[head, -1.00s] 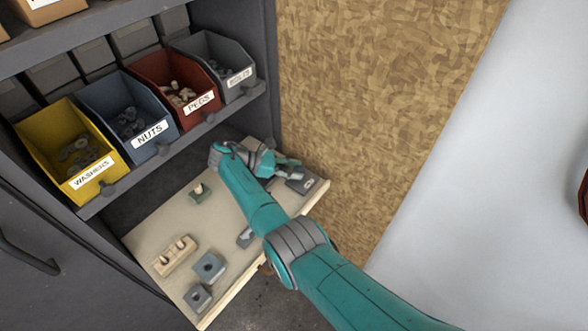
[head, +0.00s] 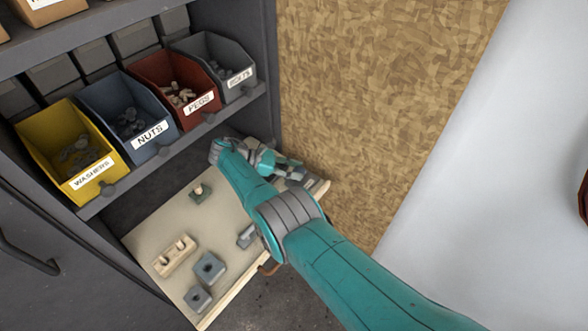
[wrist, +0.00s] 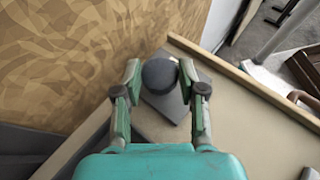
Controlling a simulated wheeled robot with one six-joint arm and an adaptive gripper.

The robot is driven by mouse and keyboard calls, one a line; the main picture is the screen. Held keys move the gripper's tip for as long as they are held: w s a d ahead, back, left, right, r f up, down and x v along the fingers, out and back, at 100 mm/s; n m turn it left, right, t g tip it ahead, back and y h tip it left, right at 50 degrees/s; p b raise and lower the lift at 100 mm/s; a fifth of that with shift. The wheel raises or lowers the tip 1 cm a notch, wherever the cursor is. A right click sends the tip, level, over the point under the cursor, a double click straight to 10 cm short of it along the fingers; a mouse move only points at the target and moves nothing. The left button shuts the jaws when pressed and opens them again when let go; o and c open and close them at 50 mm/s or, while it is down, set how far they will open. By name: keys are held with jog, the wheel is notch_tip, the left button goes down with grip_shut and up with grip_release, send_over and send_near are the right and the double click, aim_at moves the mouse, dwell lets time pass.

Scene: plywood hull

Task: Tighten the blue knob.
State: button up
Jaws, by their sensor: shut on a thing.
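A round, dark bluish-grey knob (wrist: 160,75) sits between the fingers of my gripper (wrist: 161,78) in the wrist view. It stands over a dark grey block (wrist: 168,104) near the corner of the pull-out board. My gripper is shut on the knob, one finger on each side. In the head view my gripper (head: 288,171) is at the board's far right end and hides the knob. The knob's underside and any gap below it cannot be seen.
Labelled bins stand above, including nuts (head: 128,110) and pegs (head: 175,92). A brown patterned panel (head: 360,90) rises close beside my gripper.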

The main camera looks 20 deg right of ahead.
jog(key=o, duration=1.1)
jog(key=shift+o, duration=0.2)
jog(key=shift+s+n+t, duration=0.2)
jog(key=shift+n+t, duration=0.7)
jog(key=shift+t, duration=0.2)
